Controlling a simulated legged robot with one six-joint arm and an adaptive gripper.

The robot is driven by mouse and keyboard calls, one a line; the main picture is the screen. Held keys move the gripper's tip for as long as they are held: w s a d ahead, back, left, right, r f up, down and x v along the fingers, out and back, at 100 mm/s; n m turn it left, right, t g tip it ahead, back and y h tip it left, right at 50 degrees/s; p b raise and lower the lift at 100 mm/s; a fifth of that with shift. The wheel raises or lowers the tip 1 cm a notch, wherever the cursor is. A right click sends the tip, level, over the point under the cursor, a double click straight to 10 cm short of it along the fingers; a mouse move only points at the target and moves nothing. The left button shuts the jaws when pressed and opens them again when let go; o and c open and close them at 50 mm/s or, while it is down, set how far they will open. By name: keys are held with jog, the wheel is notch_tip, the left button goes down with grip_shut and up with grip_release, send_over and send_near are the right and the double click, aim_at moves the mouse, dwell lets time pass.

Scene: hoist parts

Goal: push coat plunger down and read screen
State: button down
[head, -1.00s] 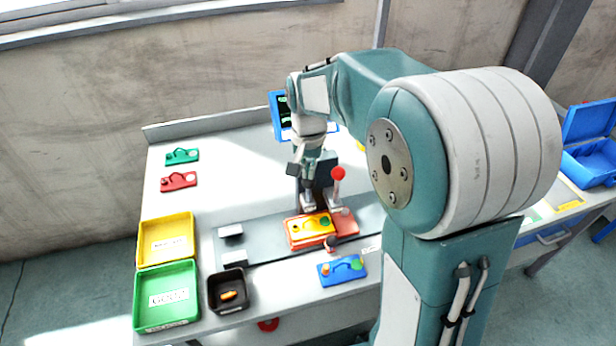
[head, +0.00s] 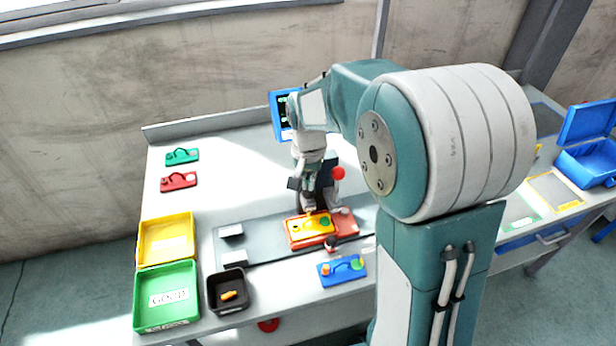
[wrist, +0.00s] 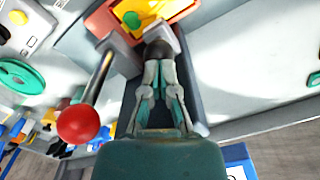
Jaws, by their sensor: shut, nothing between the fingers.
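My gripper (head: 310,207) is shut and empty, pointing down just behind the orange holder. In the wrist view its fingertips (wrist: 158,62) are together over a dark rounded piece (wrist: 157,48), probably the plunger top; I cannot tell whether they touch. A pale block (wrist: 163,32) lies just beyond that piece. The yellow part (head: 313,223) with a green disc sits in the orange holder (head: 302,241); both show at the top of the wrist view. The blue-framed screen (head: 281,117) stands behind, partly covered by my arm, its text too small to read.
A red ball-topped lever (head: 338,173) stands right of my gripper, and close on the left in the wrist view (wrist: 78,124). A blue part (head: 342,270), black bin (head: 227,306), yellow tray (head: 166,261) and green tray (head: 137,304) lie around.

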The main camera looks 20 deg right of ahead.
jog(key=shift+s+f, duration=0.1)
jog(key=shift+f, duration=0.05)
notch_tip(320, 180, up, 7)
jog(key=shift+r, duration=0.3)
dwell(0.5)
jog(key=shift+r, duration=0.1)
jog(key=s+r+n+t, duration=0.2)
jog(key=s+n, duration=0.1)
jog(key=s, duration=0.7)
jog(key=s+r+n+t, duration=0.3)
jog(key=s, duration=0.7)
jog(key=shift+s+t, duration=0.3)
jog(key=shift+s, duration=0.1)
dwell(1.2)
